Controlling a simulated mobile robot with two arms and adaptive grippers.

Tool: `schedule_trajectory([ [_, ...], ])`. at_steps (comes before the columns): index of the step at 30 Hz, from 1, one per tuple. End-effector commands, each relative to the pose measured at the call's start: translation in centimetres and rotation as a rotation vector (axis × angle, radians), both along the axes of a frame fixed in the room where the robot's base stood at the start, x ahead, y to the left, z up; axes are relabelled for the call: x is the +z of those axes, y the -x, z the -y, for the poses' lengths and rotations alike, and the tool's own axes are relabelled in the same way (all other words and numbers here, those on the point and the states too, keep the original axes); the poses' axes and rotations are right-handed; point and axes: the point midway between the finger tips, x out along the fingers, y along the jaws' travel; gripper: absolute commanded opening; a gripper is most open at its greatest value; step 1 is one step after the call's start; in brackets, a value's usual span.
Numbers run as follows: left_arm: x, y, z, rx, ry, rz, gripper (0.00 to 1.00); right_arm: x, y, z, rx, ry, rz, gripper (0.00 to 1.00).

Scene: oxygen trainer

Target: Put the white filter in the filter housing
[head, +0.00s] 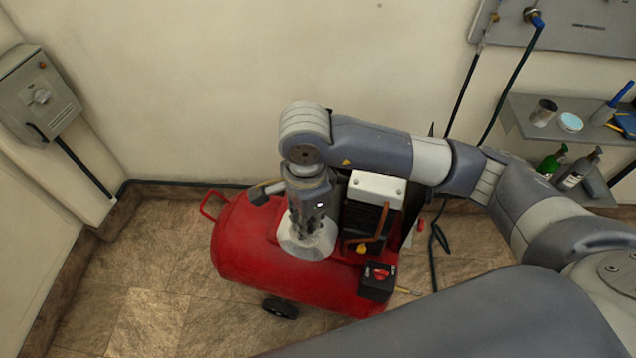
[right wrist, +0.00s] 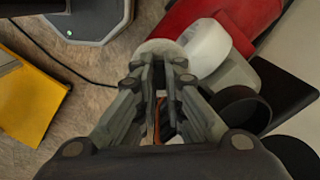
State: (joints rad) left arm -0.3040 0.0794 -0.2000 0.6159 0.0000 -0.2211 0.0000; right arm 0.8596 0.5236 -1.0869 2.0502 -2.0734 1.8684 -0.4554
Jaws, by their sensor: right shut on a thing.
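My right gripper (head: 309,222) points down over the red compressor (head: 245,250) in the head view. It is shut on a pale, whitish round piece, which I take to be the white filter (head: 308,244). The filter flares out below the fingers, and they hide part of it. In the right wrist view the fingers (right wrist: 160,72) close on the filter (right wrist: 158,47), whose edge shows beyond the tips. I cannot pick out the filter housing with certainty; a black ring-shaped part (right wrist: 240,108) shows right of the fingers. My left gripper is not in view.
A white-topped motor block (head: 376,187) stands on the compressor right of my gripper. A grey wall box (head: 38,95) hangs at left. A shelf (head: 520,115) with bottles and jars is at right. The floor (head: 140,300) left of the compressor is clear.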

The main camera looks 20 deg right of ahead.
Motion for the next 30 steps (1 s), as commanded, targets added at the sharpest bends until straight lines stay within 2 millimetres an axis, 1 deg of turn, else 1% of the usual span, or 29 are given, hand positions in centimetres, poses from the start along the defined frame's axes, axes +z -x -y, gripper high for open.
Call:
schedule_trajectory([
  [1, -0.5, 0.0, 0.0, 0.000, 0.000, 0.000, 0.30, 0.3, -0.3, -0.9, -0.084, -0.001, 0.001, 0.00],
  [3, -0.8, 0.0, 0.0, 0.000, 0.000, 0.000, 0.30, 0.9, -0.6, -1.8, -0.213, 0.004, -0.002, 0.00],
  [9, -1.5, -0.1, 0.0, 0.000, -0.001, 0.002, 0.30, 2.5, -1.2, -4.1, -0.536, 0.018, -0.003, 0.00],
  [12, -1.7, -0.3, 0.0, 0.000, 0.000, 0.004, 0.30, 3.1, -1.3, -4.8, -0.649, 0.026, -0.003, 0.00],
  [17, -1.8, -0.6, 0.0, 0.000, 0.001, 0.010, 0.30, 3.6, -1.4, -5.4, -0.753, 0.032, -0.001, 0.00],
  [20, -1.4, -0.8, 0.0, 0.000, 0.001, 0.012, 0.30, 3.8, -2.0, -4.7, -0.778, 0.035, -0.001, 0.00],
  [22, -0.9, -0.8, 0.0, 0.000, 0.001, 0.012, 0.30, 3.8, -3.0, -3.7, -0.784, 0.037, -0.002, 0.00],
  [30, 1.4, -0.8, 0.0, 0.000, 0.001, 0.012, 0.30, 3.3, -7.9, 1.7, -0.782, 0.036, -0.002, 0.00],
])
